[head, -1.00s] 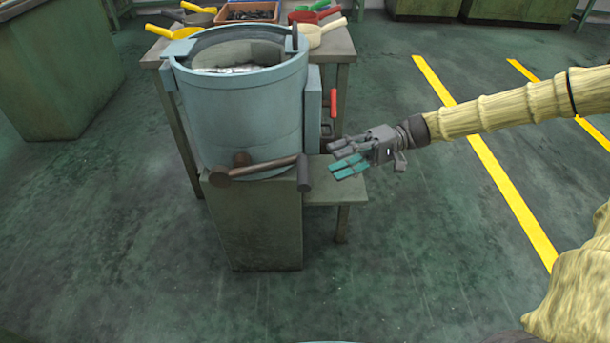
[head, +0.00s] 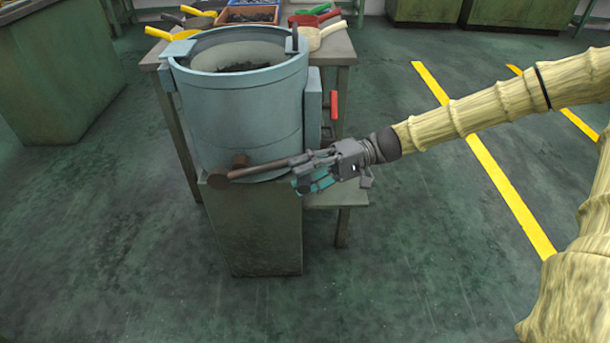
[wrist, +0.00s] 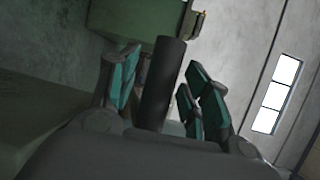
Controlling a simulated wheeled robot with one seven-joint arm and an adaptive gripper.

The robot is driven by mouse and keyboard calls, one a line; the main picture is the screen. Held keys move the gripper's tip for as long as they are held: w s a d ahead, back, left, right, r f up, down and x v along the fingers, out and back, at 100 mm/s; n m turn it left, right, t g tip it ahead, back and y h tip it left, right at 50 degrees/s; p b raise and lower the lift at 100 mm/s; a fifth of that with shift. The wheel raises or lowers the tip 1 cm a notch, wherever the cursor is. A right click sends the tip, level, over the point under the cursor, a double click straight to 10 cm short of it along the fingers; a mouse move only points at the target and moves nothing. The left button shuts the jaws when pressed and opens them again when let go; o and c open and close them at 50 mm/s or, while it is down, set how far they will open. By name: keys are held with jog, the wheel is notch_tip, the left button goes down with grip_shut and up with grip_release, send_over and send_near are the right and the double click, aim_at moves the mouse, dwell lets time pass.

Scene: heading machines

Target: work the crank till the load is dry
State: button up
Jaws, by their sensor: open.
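A blue-grey drum (head: 240,120) stands upright and open on a green pedestal (head: 262,235). Dark load pieces (head: 245,67) show inside it; I cannot tell whether they are wet. A brown crank arm (head: 262,169) sticks out to the right from a hub at the drum's lower front. My gripper (head: 308,176) is at the right end of the crank, its teal-padded fingers hiding most of the grip there. In the wrist view, the dark cylindrical grip (wrist: 163,85) stands between my open fingers, with gaps visible on both sides.
A red-handled lever (head: 333,104) is on the drum's right side, above my gripper. A table (head: 340,46) behind carries coloured scoops and an orange bin (head: 248,14). A low shelf (head: 350,196) lies under my gripper. Floor to the right is clear.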

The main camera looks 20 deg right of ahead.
grip_shut()
jog(key=shift+r, duration=0.1)
